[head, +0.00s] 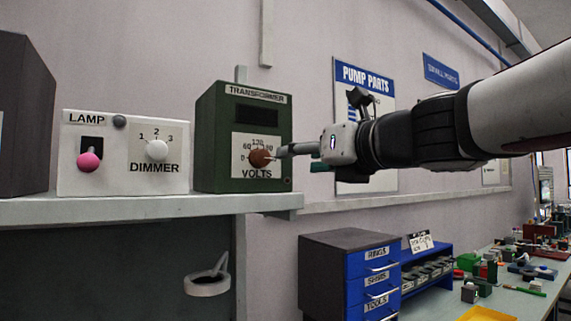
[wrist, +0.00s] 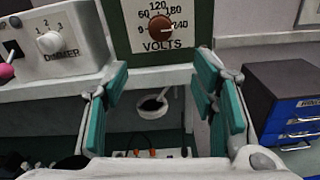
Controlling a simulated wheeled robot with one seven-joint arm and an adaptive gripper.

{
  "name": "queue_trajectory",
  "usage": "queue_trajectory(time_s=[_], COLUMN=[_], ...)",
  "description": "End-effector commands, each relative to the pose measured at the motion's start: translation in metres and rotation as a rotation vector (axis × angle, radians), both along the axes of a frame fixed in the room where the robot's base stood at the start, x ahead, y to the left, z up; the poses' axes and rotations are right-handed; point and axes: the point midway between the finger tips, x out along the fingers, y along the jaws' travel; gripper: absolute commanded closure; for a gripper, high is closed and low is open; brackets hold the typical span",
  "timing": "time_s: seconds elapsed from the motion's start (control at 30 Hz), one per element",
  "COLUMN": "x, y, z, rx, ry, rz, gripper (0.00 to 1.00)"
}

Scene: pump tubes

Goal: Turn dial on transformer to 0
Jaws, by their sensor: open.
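The transformer (head: 211,135) is a dark green box on the shelf with a white VOLTS scale. Its round brown dial (head: 261,158) also shows at the top of the wrist view (wrist: 160,27), with numbers up to 240 around it. A pale mark shows on the dial's right side; its exact reading is hard to tell. My gripper (head: 284,153) reaches in from the right, its tips close to the dial. In the wrist view its teal fingers (wrist: 160,78) are wide apart and empty, with the dial beyond and above the gap. I cannot tell whether they touch it.
A white lamp box (head: 122,180) with a pink-knobbed lever and a white dimmer knob (head: 157,150) stands left of the transformer on the shelf (head: 150,208). Blue drawers (head: 372,270) stand below right. A cup-like holder (head: 207,285) hangs under the shelf.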

Motion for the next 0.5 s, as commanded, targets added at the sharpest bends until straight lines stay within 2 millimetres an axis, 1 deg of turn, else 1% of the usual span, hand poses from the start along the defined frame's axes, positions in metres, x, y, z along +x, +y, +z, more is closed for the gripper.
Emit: queue_trajectory(time_s=[0.07, 0.27, 0.5], x=[0.005, 0.023, 0.062], y=[0.001, 0.012, 0.038], z=[0.007, 0.007, 0.007], rx=[0.056, 0.077, 0.075], ry=[0.016, 0.025, 0.025], rz=[-0.006, -0.007, -0.006], gripper=[0.47, 0.47, 0.47])
